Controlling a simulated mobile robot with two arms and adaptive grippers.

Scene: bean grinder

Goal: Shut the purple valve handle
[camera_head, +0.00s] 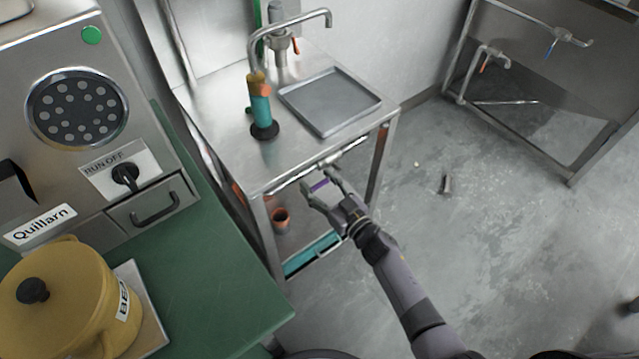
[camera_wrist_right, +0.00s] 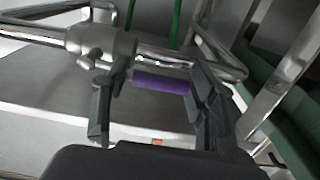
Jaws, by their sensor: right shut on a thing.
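The purple valve handle (camera_wrist_right: 160,83) sits between the two fingers of my right gripper (camera_wrist_right: 153,92) in the right wrist view. It joins a grey metal valve body (camera_wrist_right: 112,43) on a pipe. In the head view my right gripper (camera_head: 325,182) is at the front edge of the steel table, below its top. A small piece of the purple handle (camera_head: 319,186) shows there by the fingers. The gripper is shut on the handle, with one finger at each end of it. My left gripper is not in view.
The steel table (camera_head: 222,150) carries a grey tray (camera_head: 330,100), a teal cylinder (camera_head: 260,104) and a curved tap. A terracotta cup (camera_head: 281,219) is below it. A green counter (camera_head: 215,285) with a yellow pot (camera_head: 60,300) is at left. The floor at right is mostly clear.

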